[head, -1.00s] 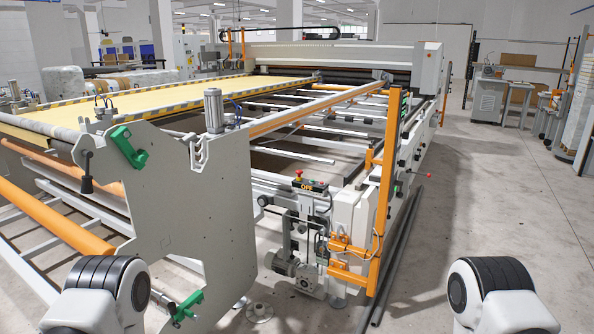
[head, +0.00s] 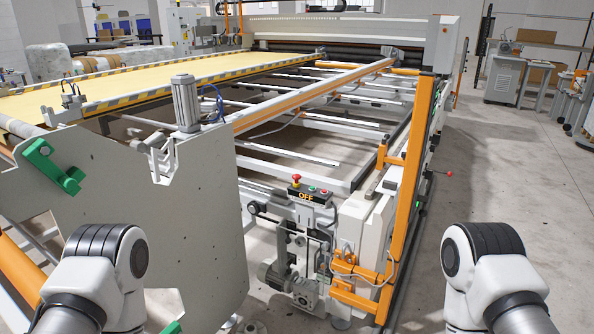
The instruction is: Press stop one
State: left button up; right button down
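A small dark control box (head: 308,192) marked "OFF" sits on top of the white machine frame near the centre of the head view. A red mushroom-shaped stop button (head: 296,179) stands up at its left end. A green and a red button show as small dots on its top. It stands between my two arms and farther off than they are. Only the rounded black-and-white links of my arms show at the lower left and lower right. Neither gripper is in the picture, and nothing touches the box.
A large grey side plate (head: 195,225) with a green handle (head: 52,166) stands at the left. An orange upright post (head: 408,175) rises right of the box. A red-tipped lever (head: 449,174) sticks out beyond it. Open concrete floor (head: 530,180) lies to the right.

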aim_at(296, 177)
jog(key=i+j, duration=0.2)
jog(key=i, duration=0.65)
jog(key=i+j+u, duration=0.15)
jog(key=i, duration=0.7)
